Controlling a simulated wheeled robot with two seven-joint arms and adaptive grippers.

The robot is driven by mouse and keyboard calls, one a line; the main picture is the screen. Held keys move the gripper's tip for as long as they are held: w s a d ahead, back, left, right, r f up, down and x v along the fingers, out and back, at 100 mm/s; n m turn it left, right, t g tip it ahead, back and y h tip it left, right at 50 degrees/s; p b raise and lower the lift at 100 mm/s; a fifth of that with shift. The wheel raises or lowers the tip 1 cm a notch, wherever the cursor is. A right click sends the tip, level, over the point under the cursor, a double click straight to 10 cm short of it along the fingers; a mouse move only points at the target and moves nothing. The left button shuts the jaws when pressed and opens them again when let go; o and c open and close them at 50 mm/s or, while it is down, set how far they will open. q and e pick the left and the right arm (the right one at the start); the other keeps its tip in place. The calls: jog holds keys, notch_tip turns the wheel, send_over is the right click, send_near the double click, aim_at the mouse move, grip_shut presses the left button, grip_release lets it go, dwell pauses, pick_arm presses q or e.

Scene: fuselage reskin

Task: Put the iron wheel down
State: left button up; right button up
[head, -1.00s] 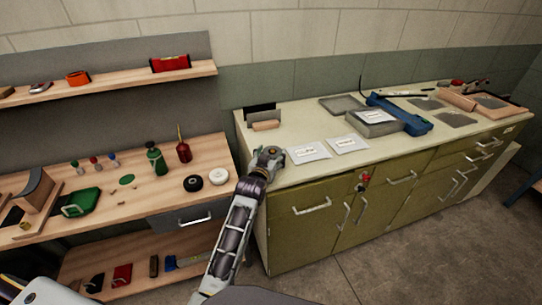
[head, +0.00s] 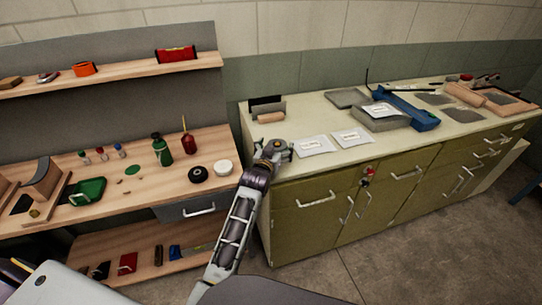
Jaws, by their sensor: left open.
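My left gripper (head: 273,150) is at the near left corner of the cream counter top (head: 300,165), seen small and from behind. It is open. I cannot make out an iron wheel for certain, either at the gripper or on the surfaces; the gripper's own body hides what is right under it. A black round roll (head: 198,174) and a white round roll (head: 222,168) lie side by side on the wooden bench, left of the gripper and apart from it. My right gripper is not in view.
The counter holds two white labelled packets (head: 314,145), a blue tool (head: 415,112), a grey block (head: 378,119) and a wooden-handled holder (head: 270,117). The bench holds a green bottle (head: 161,150), a red bottle (head: 189,143) and a green case (head: 88,191). Bare floor (head: 400,235) lies in front.

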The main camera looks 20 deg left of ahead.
pick_arm(q)
jog(key=shift+s+r, duration=0.3)
jog(key=shift+s, duration=1.35)
jog(key=shift+s+r, duration=0.3)
jog(key=shift+s, duration=1.3)
jog(key=shift+s+r, duration=0.3)
jog(key=shift+s, duration=1.35)
jog(key=shift+s+r, duration=0.25)
jog(key=shift+s, duration=0.7)
jog(key=shift+o, duration=0.4)
